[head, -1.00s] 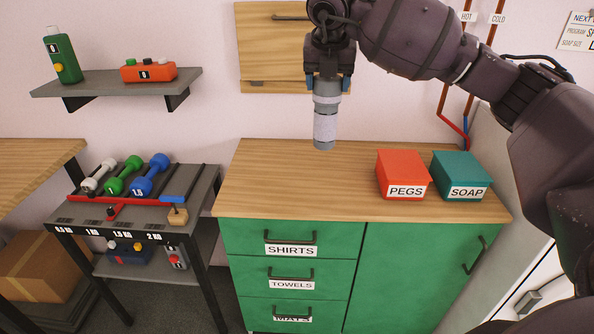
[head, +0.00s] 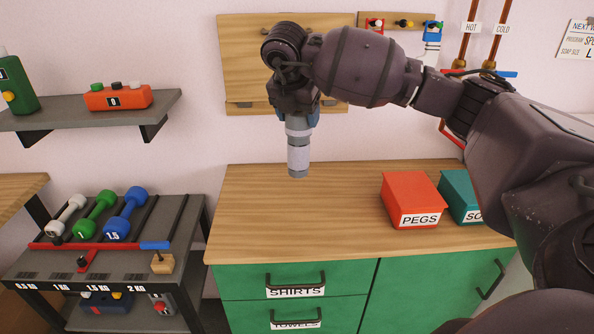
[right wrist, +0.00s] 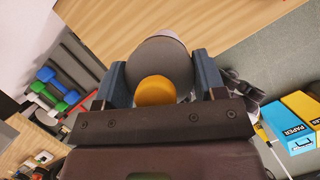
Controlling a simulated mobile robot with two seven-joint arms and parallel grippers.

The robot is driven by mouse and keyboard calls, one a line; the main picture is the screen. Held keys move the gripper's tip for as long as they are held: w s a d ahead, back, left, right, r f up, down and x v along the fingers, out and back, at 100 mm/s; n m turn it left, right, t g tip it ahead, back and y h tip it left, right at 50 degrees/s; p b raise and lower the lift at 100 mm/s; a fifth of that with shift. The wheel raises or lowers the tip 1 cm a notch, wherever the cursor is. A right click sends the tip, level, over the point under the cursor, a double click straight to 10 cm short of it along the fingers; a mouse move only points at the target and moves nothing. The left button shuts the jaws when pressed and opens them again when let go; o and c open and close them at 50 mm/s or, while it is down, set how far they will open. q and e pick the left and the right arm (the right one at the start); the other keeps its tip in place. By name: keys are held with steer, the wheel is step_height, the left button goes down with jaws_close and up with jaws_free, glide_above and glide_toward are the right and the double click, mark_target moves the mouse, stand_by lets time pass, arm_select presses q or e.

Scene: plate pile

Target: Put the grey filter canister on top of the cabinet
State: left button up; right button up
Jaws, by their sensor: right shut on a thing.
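The grey filter canister (head: 298,155) hangs upright under my right gripper (head: 299,122) in the head view. The gripper is shut on its upper part. In the right wrist view the canister (right wrist: 158,60) sits between the two blue-grey fingers of the gripper (right wrist: 160,78), with a round orange part showing. The canister's lower end appears over the wooden top of the green cabinet (head: 270,215); the head view does not clearly show a gap or contact. My left gripper is not in view.
A red PEGS box (head: 412,200) and a teal SOAP box (head: 462,195) stand on the right of the cabinet top. Its left and middle are clear. A dumbbell rack (head: 100,250) stands to the left, below a wall shelf (head: 90,118).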

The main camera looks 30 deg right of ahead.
glide_above(298, 166)
steer(key=w+d, duration=0.1)
steer(key=w, duration=0.1)
steer(key=f, duration=0.6)
steer(key=shift+d+f, duration=0.2)
steer(key=shift+f, duration=0.2)
steer(key=shift+w+f, duration=0.1)
steer(key=shift+f, duration=0.45)
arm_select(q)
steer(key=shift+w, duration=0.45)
arm_select(e)
steer(key=shift+f, duration=2.85)
arm_select(q)
steer(key=shift+b, duration=0.3)
arm_select(e)
steer(key=shift+f, duration=0.1)
steer(key=o, duration=1.4)
steer(key=shift+c, duration=0.2)
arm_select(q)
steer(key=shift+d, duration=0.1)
arm_select(e)
steer(key=shift+o, duration=0.3)
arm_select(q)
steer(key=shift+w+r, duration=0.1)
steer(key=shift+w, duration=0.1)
